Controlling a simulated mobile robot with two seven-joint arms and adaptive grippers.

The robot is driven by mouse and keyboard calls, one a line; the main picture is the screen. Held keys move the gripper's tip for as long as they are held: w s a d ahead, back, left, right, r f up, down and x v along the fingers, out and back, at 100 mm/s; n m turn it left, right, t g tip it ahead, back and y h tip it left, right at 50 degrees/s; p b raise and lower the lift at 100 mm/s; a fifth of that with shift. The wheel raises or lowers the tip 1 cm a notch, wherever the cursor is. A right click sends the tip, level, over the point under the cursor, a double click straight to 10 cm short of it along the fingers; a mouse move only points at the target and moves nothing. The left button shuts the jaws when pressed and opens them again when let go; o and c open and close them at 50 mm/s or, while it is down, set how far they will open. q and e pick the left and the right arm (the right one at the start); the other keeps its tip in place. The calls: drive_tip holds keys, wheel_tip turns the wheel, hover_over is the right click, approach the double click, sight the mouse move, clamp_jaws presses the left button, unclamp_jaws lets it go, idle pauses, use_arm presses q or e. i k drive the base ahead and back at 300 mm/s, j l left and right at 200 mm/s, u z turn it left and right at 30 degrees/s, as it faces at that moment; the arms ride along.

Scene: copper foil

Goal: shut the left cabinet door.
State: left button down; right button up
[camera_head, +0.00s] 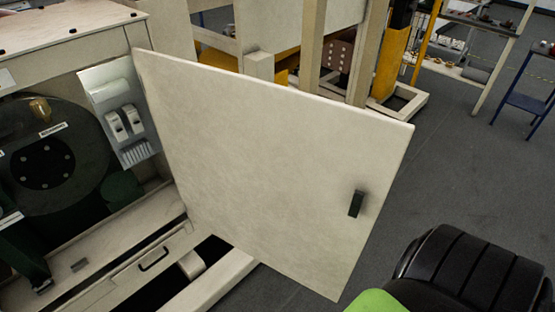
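One cream cabinet door (265,165) is in view, standing wide open and swung out to the right across the middle of the head view. Its hinge side is at the left, by the right edge of the cabinet opening. A small dark handle (356,204) is near its free right edge. The cabinet (75,47) is at the left, with its inside exposed. No other door shows, so I cannot compare it with another. Neither of my grippers is in view, and nothing visibly touches the handle.
Inside the cabinet are a large dark round disc (50,155) and a pale switch panel (118,115). A low drawer-like front (150,262) lies below. A black ribbed shape with green fills the lower right, origin unclear. Grey floor (450,150) is clear right of the door.

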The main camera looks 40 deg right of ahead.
sight(274, 172)
drive_tip(key=k+l+u, duration=0.15)
drive_tip(key=l, duration=0.25)
drive_tip(key=l+u, duration=0.15)
drive_tip(key=l, duration=0.3)
drive_tip(key=k+l+u, duration=0.15)
drive_tip(key=l, duration=0.25)
drive_tip(key=k+l+u, duration=0.15)
drive_tip(key=l, duration=0.2)
drive_tip(key=k+l+u, duration=0.1)
drive_tip(key=l, duration=0.3)
drive_tip(key=k+l+u, duration=0.15)
drive_tip(key=l, duration=0.2)
drive_tip(key=i+l+u, duration=0.1)
drive_tip(key=l, duration=0.25)
drive_tip(key=i+l+u, duration=0.15)
drive_tip(key=l, duration=0.25)
drive_tip(key=i+l+u, duration=0.1)
drive_tip(key=i+l, duration=0.2)
drive_tip(key=k+l+u, duration=0.25)
drive_tip(key=k+u, duration=0.15)
drive_tip(key=k+l+u, duration=0.1)
drive_tip(key=k+u, duration=0.25)
drive_tip(key=k, duration=0.2)
